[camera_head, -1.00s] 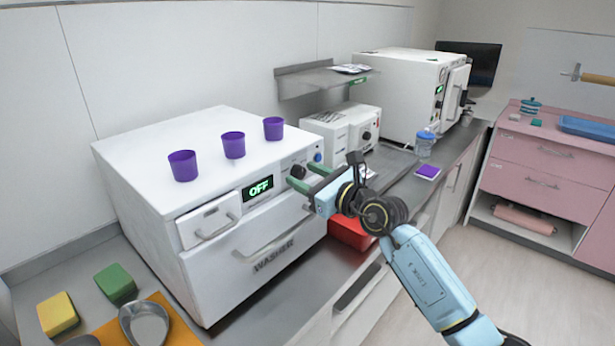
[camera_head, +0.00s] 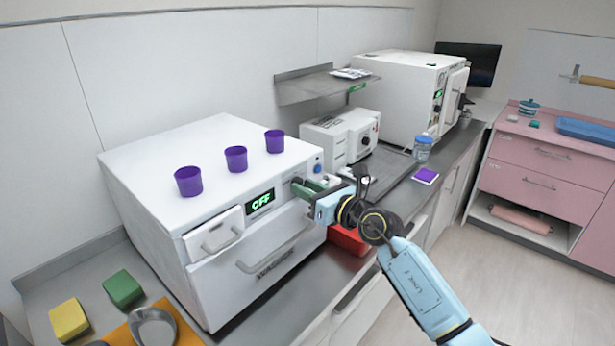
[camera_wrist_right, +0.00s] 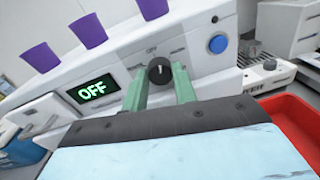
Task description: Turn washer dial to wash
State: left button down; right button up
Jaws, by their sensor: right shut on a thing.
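The white washer (camera_head: 250,235) stands on the counter at the left, and its green display (camera_head: 260,202) reads OFF. The black dial (camera_wrist_right: 159,71) sits on its front panel between the display and a blue button (camera_wrist_right: 217,44). In the right wrist view its white mark points roughly up. My right gripper (camera_head: 302,188) is at the panel with its green fingers (camera_wrist_right: 160,88) on either side of the dial, shut on it. In the head view the fingers largely hide the dial. My left gripper is not in view.
Three purple cups (camera_head: 236,159) stand on top of the washer. A red bin (camera_head: 347,239) is on the counter below my right gripper. Sponges (camera_head: 122,288) and a metal dish (camera_head: 152,328) lie at the front left.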

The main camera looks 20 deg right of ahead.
jog(key=m+p, duration=0.5)
jog(key=p, duration=0.1)
jog(key=shift+r, duration=0.15)
jog(key=shift+d+m+g+p, duration=0.1)
jog(key=shift+m+g+p, duration=0.2)
jog(key=shift+m+p, duration=1.15)
jog(key=o, duration=1)
jog(key=shift+c, duration=0.2)
jog(key=f+v, duration=0.1)
jog(key=v, duration=1.2)
jog(key=shift+d+r, duration=0.2)
jog(key=shift+r, duration=0.15)
